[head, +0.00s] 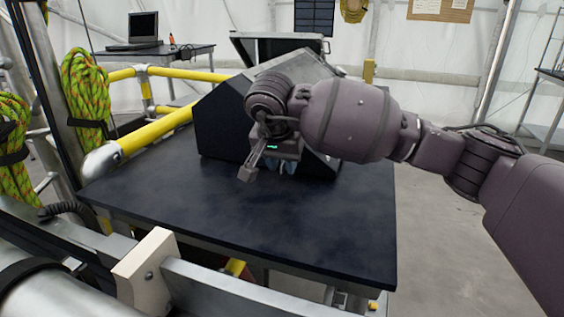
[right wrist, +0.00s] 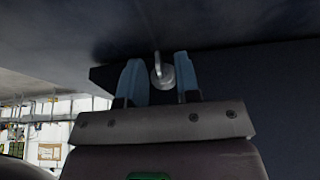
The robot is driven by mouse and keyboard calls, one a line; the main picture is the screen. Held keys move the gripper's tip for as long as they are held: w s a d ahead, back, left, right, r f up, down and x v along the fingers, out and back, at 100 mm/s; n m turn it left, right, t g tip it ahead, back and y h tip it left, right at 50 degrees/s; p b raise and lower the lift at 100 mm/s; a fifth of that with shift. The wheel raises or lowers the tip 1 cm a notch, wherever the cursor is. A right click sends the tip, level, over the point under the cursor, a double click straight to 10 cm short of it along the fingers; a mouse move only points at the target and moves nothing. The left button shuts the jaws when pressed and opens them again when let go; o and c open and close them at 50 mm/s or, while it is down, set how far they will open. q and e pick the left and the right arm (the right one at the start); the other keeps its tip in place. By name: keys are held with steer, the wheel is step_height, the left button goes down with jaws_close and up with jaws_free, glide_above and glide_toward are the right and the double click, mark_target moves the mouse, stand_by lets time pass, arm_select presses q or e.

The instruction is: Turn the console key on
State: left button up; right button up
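The dark, slant-topped console (head: 222,125) stands on the black table. In the right wrist view its dark face (right wrist: 270,75) fills the right side. A small silver key (right wrist: 162,72) with a rounded head sticks out of this face. My right gripper (right wrist: 160,82) has its two blue fingers apart, one on each side of the key. A gap shows by the left finger; the right finger is very close to the key, and I cannot tell whether they touch. In the head view the right gripper (head: 286,168) is low at the console's front, and my arm hides the key. My left gripper is out of view.
The black tabletop (head: 240,225) is clear in front of the console. Yellow and metal rails (head: 160,127) run along its left and back. Green ropes (head: 85,90) hang at the left. A laptop (head: 140,32) sits on a table behind.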

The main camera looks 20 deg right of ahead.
jaws_close()
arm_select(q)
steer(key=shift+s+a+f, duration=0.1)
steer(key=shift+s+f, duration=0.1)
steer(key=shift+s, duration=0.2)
